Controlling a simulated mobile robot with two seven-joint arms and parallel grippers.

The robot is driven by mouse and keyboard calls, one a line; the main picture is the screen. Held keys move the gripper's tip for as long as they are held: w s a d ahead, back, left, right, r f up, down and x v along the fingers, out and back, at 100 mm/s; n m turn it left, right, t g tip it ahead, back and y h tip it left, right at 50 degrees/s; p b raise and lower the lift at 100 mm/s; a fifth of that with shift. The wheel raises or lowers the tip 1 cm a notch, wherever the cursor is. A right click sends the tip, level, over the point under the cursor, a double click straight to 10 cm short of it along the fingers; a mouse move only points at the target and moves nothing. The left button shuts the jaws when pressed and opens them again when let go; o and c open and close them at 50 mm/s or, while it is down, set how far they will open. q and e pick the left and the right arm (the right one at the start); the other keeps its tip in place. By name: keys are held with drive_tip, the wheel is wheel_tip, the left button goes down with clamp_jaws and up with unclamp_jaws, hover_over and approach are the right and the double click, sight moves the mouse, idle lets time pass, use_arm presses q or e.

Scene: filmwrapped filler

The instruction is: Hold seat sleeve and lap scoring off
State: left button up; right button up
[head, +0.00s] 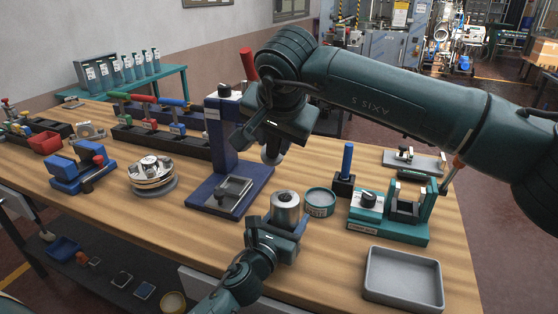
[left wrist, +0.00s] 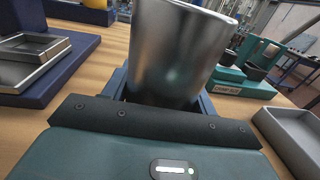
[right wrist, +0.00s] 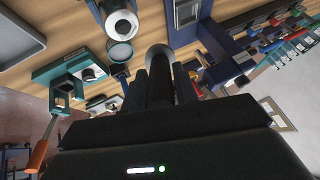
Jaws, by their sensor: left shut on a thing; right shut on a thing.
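The seat sleeve (head: 285,209) is a bare metal cylinder standing upright with its open bore up. My left gripper (head: 282,228) is shut on it low down, near the bench front. The sleeve fills the middle of the left wrist view (left wrist: 180,50), and its bore shows in the right wrist view (right wrist: 121,27). My right gripper (head: 272,143) is above and behind the sleeve, shut on a dark cylindrical tool (right wrist: 160,85) with a grey round end, apparently the lap. In the head view only its grey lower end (head: 271,156) shows, apart from the sleeve.
A blue press-like stand (head: 225,150) is left of the sleeve. A round teal tin (head: 320,201) sits close to its right. Farther right are a blue-handled tool in a black block (head: 345,175), a teal fixture (head: 390,232) and an empty grey tray (head: 403,298).

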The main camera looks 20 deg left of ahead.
drive_tip(key=shift+r, duration=0.3)
drive_tip(key=shift+f, duration=3.85)
drive_tip(key=shift+d, duration=3.15)
drive_tip(key=shift+a+r, duration=0.1)
drive_tip(key=shift+a, duration=2.95)
drive_tip(key=shift+a+r, duration=0.15)
drive_tip(key=shift+r, duration=3.65)
